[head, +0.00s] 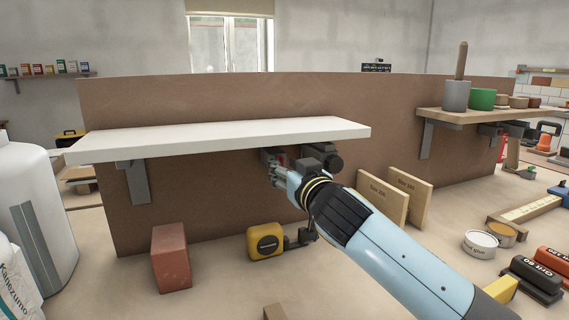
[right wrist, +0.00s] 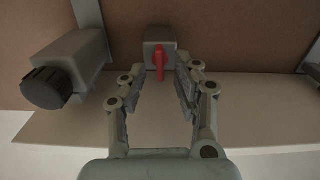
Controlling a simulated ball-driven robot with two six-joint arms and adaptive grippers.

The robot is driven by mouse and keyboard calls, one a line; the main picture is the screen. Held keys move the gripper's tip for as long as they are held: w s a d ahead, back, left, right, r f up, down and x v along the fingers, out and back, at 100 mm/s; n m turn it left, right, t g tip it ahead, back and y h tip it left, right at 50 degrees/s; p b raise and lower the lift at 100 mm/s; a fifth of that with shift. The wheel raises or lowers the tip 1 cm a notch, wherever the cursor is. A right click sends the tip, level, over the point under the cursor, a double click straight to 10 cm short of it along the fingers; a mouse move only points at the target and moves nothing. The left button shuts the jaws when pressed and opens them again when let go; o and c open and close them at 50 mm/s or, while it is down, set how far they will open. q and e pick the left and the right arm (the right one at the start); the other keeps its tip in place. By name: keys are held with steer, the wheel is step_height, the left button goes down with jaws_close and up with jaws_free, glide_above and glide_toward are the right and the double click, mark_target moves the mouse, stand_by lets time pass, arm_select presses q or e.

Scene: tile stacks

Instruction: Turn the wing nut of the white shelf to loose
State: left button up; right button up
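The white shelf (head: 220,138) is fixed level to the brown board in the head view. My right gripper (head: 277,170) is just under it, right of its middle. In the right wrist view, the red wing nut (right wrist: 159,65) sits on a small grey block (right wrist: 158,36), its wings upright in the picture. My right gripper (right wrist: 158,85) is open, one finger on each side of the nut, with a visible gap on both sides. In the head view the nut is mostly hidden by the gripper. My left gripper is not in view.
A grey housing with a dark ribbed knob (right wrist: 48,88) is left of the nut in the wrist view. Below the shelf are a red-brown block (head: 171,258) and a yellow tape measure (head: 266,241). A wooden shelf (head: 480,115) with pots is at right.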

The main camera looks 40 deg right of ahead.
steer(key=shift+w+d, duration=0.15)
steer(key=shift+w, duration=0.3)
steer(key=shift+c, duration=0.4)
jaws_close()
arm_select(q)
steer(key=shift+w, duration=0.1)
